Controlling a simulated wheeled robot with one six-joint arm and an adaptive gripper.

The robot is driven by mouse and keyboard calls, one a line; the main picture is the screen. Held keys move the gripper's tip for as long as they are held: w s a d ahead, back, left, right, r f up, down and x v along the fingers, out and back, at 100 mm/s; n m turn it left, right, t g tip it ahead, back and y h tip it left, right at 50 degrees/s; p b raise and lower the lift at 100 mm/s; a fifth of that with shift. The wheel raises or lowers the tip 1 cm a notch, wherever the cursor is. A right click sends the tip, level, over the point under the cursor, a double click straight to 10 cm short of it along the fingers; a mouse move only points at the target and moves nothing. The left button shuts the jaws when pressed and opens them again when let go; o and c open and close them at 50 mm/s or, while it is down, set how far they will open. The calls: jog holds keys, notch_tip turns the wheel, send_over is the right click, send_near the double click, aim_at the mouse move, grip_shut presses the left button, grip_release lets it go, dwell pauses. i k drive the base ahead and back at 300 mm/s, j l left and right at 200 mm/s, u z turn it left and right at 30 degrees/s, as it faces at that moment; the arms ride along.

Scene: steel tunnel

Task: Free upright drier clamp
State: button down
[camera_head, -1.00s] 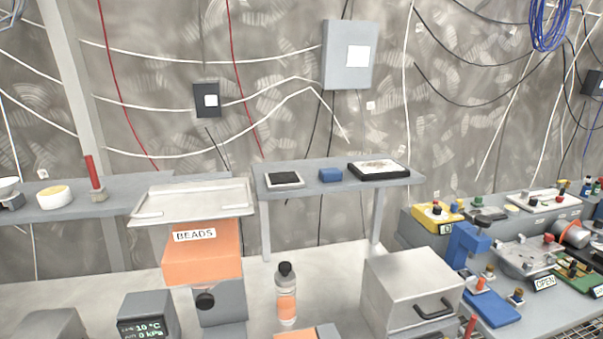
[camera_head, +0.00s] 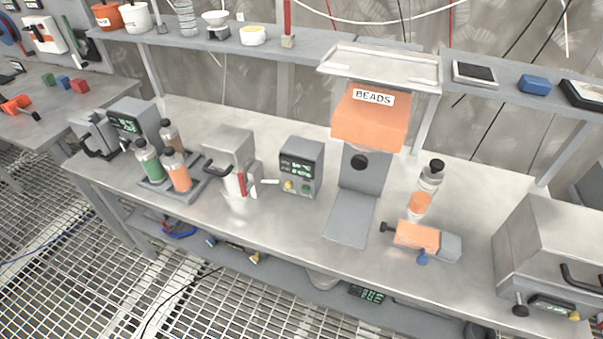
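An upright clear cylinder (camera_head: 430,180) with a black cap and an orange band stands on the steel bench, right of the middle. It looks like the drier, though no label shows on it. Directly in front of its foot is a small orange and grey block (camera_head: 418,235) with a black knob on its left and a blue knob (camera_head: 422,258) below; this may be the clamp. I cannot tell whether the block grips the cylinder or only stands before it. My gripper is not in view.
An orange BEADS hopper (camera_head: 371,120) on a grey stand is left of the cylinder. A steel box (camera_head: 545,255) with a handle is to the right. A display unit (camera_head: 301,166) and a bottle rack (camera_head: 172,182) stand left. A shelf (camera_head: 290,50) overhangs the back; grating floor lies in front.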

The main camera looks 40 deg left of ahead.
aim_at(244, 190)
jog(key=u, duration=1.35)
